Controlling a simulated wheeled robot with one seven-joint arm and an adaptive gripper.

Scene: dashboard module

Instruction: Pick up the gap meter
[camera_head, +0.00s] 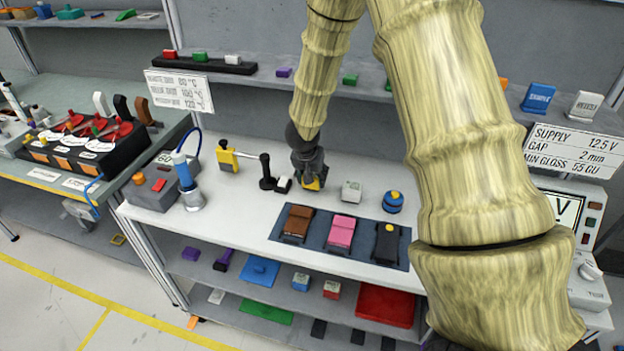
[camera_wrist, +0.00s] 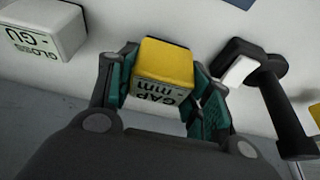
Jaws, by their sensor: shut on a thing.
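The gap meter (camera_wrist: 164,68) is a small block with a yellow top and a light face marked "GAP - mm". My gripper (camera_wrist: 165,95) has its teal-padded fingers on both sides of it and is shut on it. In the head view the gap meter (camera_head: 313,184) shows as a yellow patch under my gripper (camera_head: 311,178), over the white bench top (camera_head: 240,205). I cannot tell whether it touches the bench.
A white gloss meter (camera_head: 351,191) stands right of my gripper, also in the wrist view (camera_wrist: 45,30). A black stand (camera_head: 267,172) is close on the left. A blue round item (camera_head: 393,202) and a dark tray (camera_head: 270,236) with several modules are nearby.

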